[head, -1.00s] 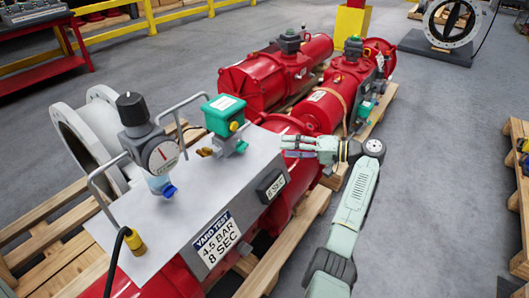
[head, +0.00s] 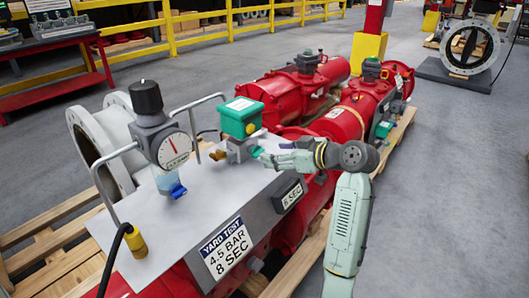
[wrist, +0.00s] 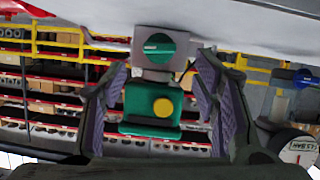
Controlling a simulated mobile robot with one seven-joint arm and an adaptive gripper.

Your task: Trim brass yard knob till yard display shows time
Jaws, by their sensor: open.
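The yard valve has a green box (head: 241,117) with a yellow button on a grey body, mounted on the sloped grey panel. A small brass knob (head: 218,155) sticks out at its lower left, and a teal knob (head: 256,152) faces my gripper. The yard display (head: 288,194) is a dark box on the panel's right edge reading 8 SEC. My gripper (head: 268,160) is open, just right of the teal knob. In the wrist view, upside down, the teal knob (wrist: 159,47) and green box (wrist: 151,108) appear between the open fingers (wrist: 165,105). The brass knob is not clearly visible there.
A dial gauge (head: 174,148) with a black top knob stands left of the valve, beside bent grey pipes. A placard (head: 226,248) reads YARD TEST 4.5 BAR 8 SEC. Red actuators (head: 297,92) lie behind on pallets.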

